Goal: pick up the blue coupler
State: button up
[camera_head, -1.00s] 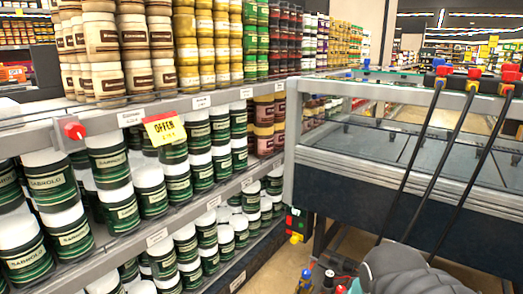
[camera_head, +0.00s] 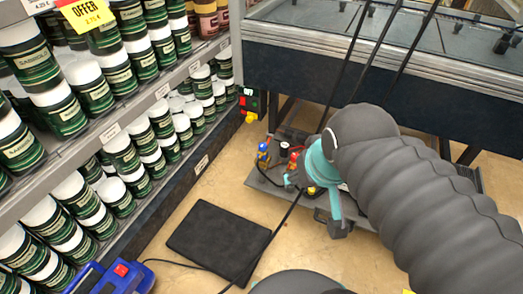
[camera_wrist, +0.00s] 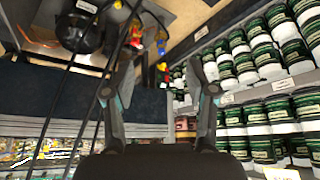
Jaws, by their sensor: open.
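The blue coupler (camera_head: 263,149) stands upright at the left end of a low platform (camera_head: 262,187) on the floor, beside red-topped fittings (camera_head: 293,160). In the wrist view the blue coupler (camera_wrist: 162,47) shows above and between my finger tips, with yellow next to it. My gripper (camera_wrist: 162,72) is open and empty, its two fingers spread wide. In the head view my grey arm and teal gripper parts reach over the platform, to the right of the coupler, and hide part of it. I cannot tell the exact distance between fingers and coupler.
A shelf of green jars (camera_head: 125,207) runs along the left, and a dark freezer case (camera_head: 300,80) stands behind. A small red, green and yellow box (camera_head: 250,103) hangs at the shelf corner. A black flat panel (camera_head: 218,240) and blue device (camera_head: 112,277) lie in front. Dark cables cross the view.

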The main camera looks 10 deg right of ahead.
aim_at(263, 156)
jog(key=z, duration=1.85)
jog(key=k, duration=1.2)
jog(key=u, duration=0.2)
